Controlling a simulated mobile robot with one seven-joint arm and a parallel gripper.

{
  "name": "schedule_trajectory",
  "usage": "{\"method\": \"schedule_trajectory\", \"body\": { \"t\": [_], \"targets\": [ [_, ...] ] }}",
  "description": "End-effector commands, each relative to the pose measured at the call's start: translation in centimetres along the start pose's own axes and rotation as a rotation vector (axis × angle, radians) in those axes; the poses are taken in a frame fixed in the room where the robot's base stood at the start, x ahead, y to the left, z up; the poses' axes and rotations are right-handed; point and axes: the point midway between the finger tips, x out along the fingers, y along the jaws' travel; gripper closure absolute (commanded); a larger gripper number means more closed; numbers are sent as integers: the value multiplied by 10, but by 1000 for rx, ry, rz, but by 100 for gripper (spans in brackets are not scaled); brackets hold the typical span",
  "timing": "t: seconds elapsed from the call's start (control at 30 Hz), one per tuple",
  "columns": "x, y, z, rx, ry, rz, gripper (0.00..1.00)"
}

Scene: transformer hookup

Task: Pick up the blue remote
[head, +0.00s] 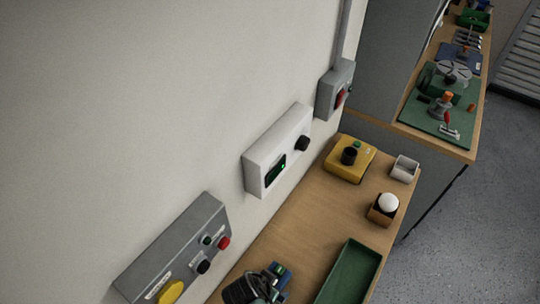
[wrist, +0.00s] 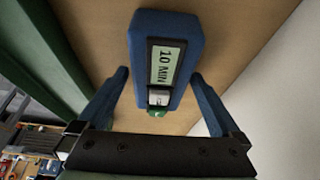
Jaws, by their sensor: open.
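The blue remote (wrist: 165,28) lies on the wooden tabletop in the wrist view, with a label reading "10 MIN", a light button and a green button at its near end. My gripper (wrist: 160,76) is open, with one blue finger on each side of the remote's near end. Gaps show between the fingers and the remote; I cannot tell the height between them. In the head view the remote (head: 281,269) is small at the bottom, partly hidden by my dark gripper (head: 262,285).
A green tray (head: 350,272) stands to the right of the remote. A wall with a grey control box (head: 178,250) and a white box (head: 278,150) rises on the left.

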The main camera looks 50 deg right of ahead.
Motion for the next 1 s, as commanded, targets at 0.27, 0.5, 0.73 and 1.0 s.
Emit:
{"method": "schedule_trajectory", "body": {
  "t": [0.27, 0.5, 0.73, 1.0],
  "targets": [
    [0, 0, 0, 0, 0, 0, 22],
    [0, 0, 0, 0, 0, 0, 65],
    [-1, 0, -1, 0, 1, -1, 89],
    [-6, -1, -3, 0, 2, -3, 89]
  ]
}}
